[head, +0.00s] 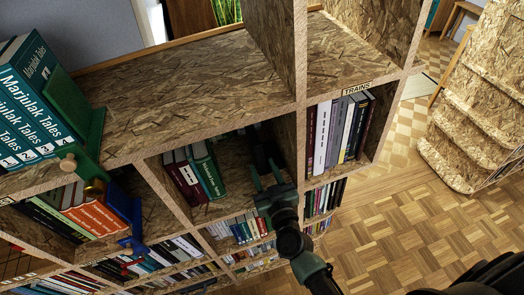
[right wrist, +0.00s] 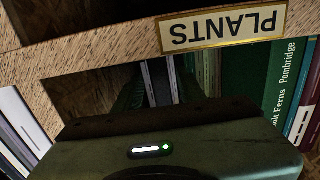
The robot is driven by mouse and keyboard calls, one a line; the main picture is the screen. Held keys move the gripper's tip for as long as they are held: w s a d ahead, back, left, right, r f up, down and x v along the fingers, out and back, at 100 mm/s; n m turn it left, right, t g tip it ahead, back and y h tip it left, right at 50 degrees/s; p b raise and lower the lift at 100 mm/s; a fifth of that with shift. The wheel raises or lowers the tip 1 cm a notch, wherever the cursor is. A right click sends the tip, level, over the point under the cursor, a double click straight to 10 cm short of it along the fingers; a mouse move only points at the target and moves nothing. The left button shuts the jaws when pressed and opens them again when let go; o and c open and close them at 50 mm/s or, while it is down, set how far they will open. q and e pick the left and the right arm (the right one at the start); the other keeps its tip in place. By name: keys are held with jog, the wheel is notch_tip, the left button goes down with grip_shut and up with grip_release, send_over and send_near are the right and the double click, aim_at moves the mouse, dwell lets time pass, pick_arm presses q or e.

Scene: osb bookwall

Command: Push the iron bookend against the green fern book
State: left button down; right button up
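The green fern book (head: 210,172) stands at the right end of a short row of books in the middle cubby in the head view. Its green cover shows at the right of the right wrist view (right wrist: 279,85), with "Ferns" and "Pembridge" readable. A black shape (head: 262,148), apparently the iron bookend, stands in the same cubby, right of the book with a gap between. My right gripper (head: 266,172) reaches into the cubby at this shape, its two fingers apart. I cannot tell whether they touch it. My left gripper is out of view.
A PLANTS label (right wrist: 223,27) is on the shelf edge at the cubby. An upright panel separates it from the TRAINS cubby (head: 357,88) with books at the right. The top shelf (head: 190,90) is largely bare. A blue bookend (head: 130,225) stands lower left.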

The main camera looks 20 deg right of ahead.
aim_at(259, 168)
jog(key=shift+w, duration=1.5)
grip_shut()
jog(key=shift+a+f, duration=0.1)
jog(key=shift+a, duration=0.3)
dwell(1.0)
jog(key=shift+a, duration=0.15)
jog(key=shift+s+a+f+p, duration=0.1)
jog(key=shift+a+f+p, duration=0.1)
jog(key=shift+a, duration=1.35)
jog(key=shift+s+a+f+p, duration=0.1)
jog(key=shift+a+f+p, duration=0.1)
jog(key=shift+a, duration=1.35)
jog(key=shift+a, duration=0.3)
grip_release()
jog(key=shift+a, duration=0.1)
